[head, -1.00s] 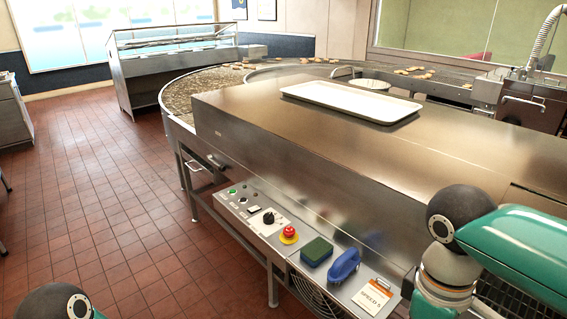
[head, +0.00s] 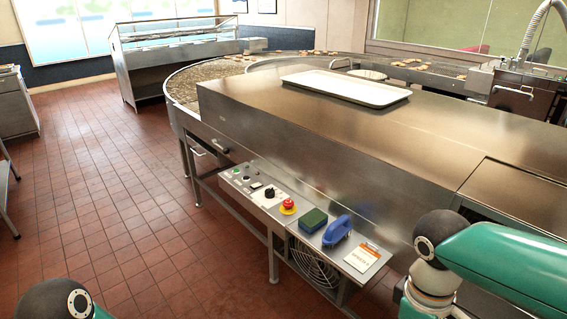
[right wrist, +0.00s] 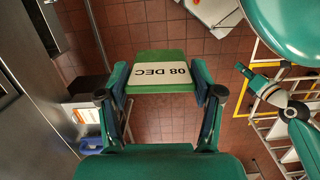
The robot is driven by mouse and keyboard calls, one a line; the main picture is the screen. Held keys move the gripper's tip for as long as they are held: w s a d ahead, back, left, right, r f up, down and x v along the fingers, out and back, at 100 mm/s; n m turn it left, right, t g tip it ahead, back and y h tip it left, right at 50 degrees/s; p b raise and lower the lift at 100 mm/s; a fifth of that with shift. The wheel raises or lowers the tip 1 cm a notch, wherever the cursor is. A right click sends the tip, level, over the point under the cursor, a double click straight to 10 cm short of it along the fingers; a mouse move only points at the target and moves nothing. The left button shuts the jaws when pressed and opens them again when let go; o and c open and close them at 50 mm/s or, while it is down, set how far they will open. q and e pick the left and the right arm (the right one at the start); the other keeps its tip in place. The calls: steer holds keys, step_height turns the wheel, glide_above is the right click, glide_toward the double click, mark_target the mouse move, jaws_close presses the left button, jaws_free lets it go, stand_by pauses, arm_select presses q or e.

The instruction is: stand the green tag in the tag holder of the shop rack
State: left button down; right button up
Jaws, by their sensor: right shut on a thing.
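The green tag (right wrist: 160,70) carries a pale label that reads "08 DEC", upside down in the right wrist view. My right gripper (right wrist: 159,80) is shut on it, with one finger at each side edge. The tag is held clear over the tiled floor. In the head view only my right arm shows at the lower right; its gripper and the tag are out of that picture. My left gripper is out of view; only part of the left arm shows at the bottom left.
A steel machine with a white tray (head: 345,88) on top stands at the right. Its control shelf holds a red button (head: 287,205), a green sponge (head: 313,220) and a blue-handled thing (head: 337,230). A glass display counter (head: 175,55) stands behind. The tiled floor (head: 90,190) at left is open.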

steer(key=w+a+f+m, duration=0.1)
steer(key=w+f+m, duration=0.2)
steer(key=w+f, duration=0.3)
steer(key=w+a+f+m, duration=0.1)
steer(key=w+f+m, duration=0.3)
steer(key=w+f, duration=0.3)
step_height(320, 180, down, 5)
steer(key=shift+a+f+m+y, duration=0.15)
steer(key=shift+m+y, duration=0.15)
steer(key=shift+y, duration=0.1)
steer(key=shift+w, duration=0.1)
steer(key=shift+a, duration=0.1)
